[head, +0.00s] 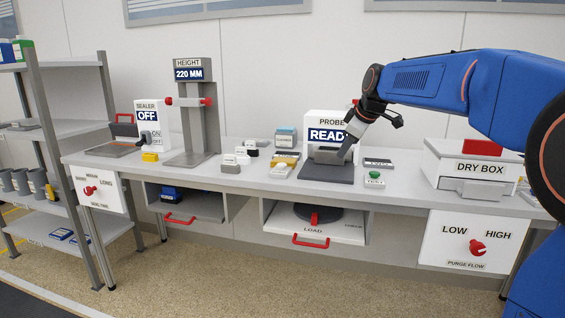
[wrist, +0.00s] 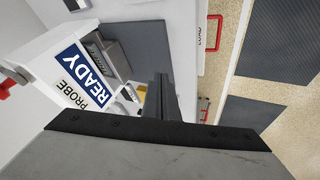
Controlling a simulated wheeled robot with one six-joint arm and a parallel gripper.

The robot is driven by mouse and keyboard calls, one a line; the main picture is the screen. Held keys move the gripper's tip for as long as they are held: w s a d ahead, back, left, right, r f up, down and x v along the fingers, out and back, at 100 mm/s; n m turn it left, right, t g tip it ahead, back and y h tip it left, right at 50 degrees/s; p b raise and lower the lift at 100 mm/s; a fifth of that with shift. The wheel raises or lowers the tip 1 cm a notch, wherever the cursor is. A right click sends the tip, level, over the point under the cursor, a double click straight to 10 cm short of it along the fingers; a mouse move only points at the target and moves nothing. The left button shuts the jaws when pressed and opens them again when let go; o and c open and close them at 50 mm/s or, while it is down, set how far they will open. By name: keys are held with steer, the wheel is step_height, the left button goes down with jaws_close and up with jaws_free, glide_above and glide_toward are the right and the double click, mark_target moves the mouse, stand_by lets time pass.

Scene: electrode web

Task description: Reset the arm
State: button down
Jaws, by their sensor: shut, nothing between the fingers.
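My blue arm (head: 440,82) reaches in from the right over the bench. My gripper (head: 347,152) points down and left in front of the white probe unit, close above its dark plate (head: 327,174). In the wrist view my gripper (wrist: 165,97) shows its dark fingers together and empty. The probe unit (head: 322,118) has a blue "READY" display, partly hidden by my arm in the head view. The display also shows at left in the wrist view (wrist: 85,78). I cannot tell whether my fingertips touch the grey block on the plate.
A white dry box (head: 474,172) stands at the right of the bench. A green test button (head: 374,176) is right of the plate. Small blocks, a height post (head: 190,110) and a sealer reading "OFF" (head: 150,118) stand to the left. Drawers with red handles are below.

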steer(key=s+d+f+m, duration=0.1)
steer(key=s+f+m, duration=0.2)
steer(key=s+f, duration=0.4)
steer(key=s+d+f+m+g+h, duration=0.1)
steer(key=s+f+m, duration=0.3)
steer(key=s, duration=1.8)
steer(key=s+d+f+m+h, duration=0.1)
steer(key=s+d+f+m, duration=0.2)
steer(key=s+f, duration=0.8)
steer(key=s+m, duration=0.1)
steer(key=s, duration=0.3)
steer(key=shift+s+f+g, duration=0.3)
steer(key=shift+f+g, duration=0.1)
